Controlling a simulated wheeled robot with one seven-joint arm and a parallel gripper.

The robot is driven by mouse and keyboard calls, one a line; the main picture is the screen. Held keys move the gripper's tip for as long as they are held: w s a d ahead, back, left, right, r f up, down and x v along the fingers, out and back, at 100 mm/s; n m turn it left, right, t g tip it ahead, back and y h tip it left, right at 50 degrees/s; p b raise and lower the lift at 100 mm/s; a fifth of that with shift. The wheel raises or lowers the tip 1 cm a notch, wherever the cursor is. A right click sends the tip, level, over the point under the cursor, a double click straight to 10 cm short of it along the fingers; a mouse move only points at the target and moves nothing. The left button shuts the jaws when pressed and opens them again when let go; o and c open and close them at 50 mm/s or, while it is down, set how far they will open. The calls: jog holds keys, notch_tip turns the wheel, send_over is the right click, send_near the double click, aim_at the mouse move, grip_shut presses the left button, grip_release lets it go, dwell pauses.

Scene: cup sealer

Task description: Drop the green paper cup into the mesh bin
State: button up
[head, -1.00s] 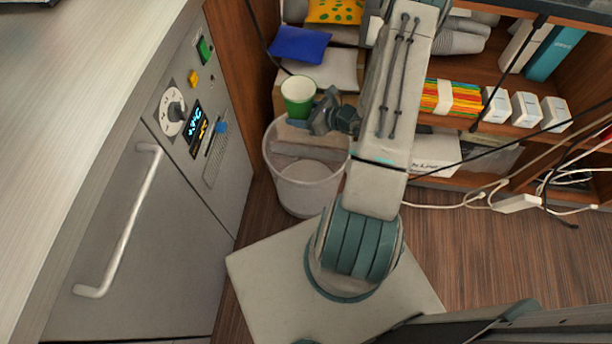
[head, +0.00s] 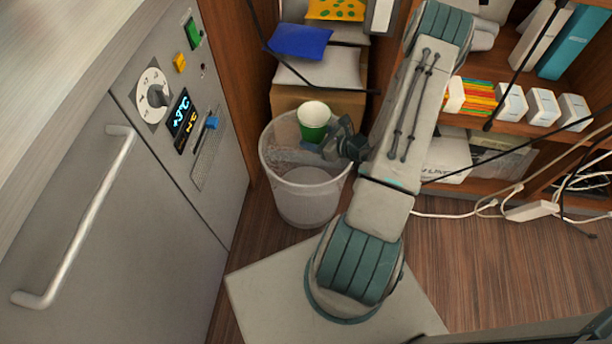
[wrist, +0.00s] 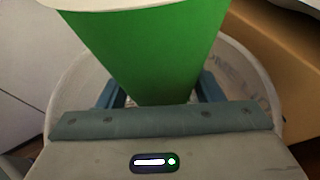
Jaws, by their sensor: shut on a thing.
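The green paper cup (head: 313,122) has a white rim and stands roughly upright in my gripper. My gripper (head: 325,143) is shut on it, and the cup shows over the bin's opening in the head view. In the wrist view the cup (wrist: 155,50) fills the upper middle, between the two blue fingers (wrist: 160,92). The mesh bin (head: 306,200) is whitish and see-through, and stands on the floor below the cup. Its rim (wrist: 62,85) curves around behind the cup in the wrist view. The fingertips are partly hidden by the cup.
A grey cabinet (head: 95,150) with a handle and control panel stands at left. A cardboard box (head: 345,102) with pillows above is behind the bin. A shelf with books (head: 477,97) and white boxes is at right. Cables (head: 470,213) lie on the wooden floor.

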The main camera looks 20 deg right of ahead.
jog(key=shift+f, duration=0.8)
jog(key=o, duration=1.1)
jog(key=shift+o, duration=0.2)
jog(key=shift+r, duration=0.1)
jog(key=p+v, duration=0.2)
jog(key=v, duration=1.1)
jog(key=shift+s+d+p, duration=0.1)
jog(key=shift+s+p, duration=0.2)
jog(key=shift+s, duration=0.05)
